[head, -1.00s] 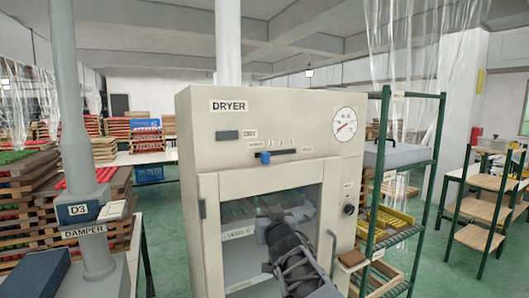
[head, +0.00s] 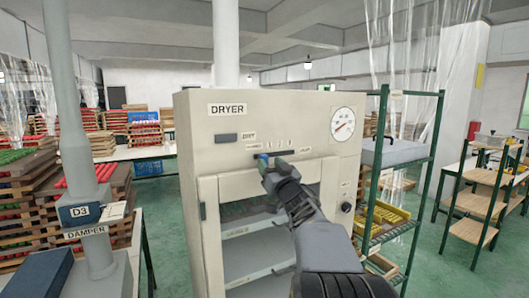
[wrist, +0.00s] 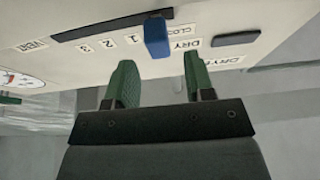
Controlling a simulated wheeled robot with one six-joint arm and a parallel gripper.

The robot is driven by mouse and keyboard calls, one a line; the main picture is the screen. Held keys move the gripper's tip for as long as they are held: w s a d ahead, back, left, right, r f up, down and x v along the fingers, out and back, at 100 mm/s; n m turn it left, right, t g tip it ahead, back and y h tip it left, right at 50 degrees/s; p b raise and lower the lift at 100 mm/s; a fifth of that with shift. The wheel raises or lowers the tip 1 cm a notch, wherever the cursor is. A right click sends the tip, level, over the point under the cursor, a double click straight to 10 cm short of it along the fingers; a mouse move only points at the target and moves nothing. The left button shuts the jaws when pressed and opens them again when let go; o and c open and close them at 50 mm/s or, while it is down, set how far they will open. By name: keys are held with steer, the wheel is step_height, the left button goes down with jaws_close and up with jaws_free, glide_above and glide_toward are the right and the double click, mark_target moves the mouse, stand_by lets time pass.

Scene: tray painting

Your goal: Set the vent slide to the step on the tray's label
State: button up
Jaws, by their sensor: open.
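The blue vent slide knob (wrist: 157,37) sits in a dark slot (wrist: 95,27) on the dryer's front, between the printed 1 (wrist: 132,38) and the CLOSED label (wrist: 185,30) in the wrist view. The knob shows in the head view (head: 262,160), partly behind my gripper (head: 268,168). My gripper is open and empty in the wrist view (wrist: 158,65), its green fingers just short of the knob, one toward each side of it. A tray label (head: 236,229) shows behind the dryer's window; its text is too small to read.
The dryer (head: 270,110) has a round gauge (head: 343,124) at upper right and a windowed door (head: 208,240) below the slot. A green shelf rack (head: 375,150) stands to the right. The damper pipe (head: 75,130) stands left.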

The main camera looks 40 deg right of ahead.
mark_target(266, 158)
steer(key=shift+p+x, duration=0.65)
steer(key=shift+x, duration=1.7)
jaws_close()
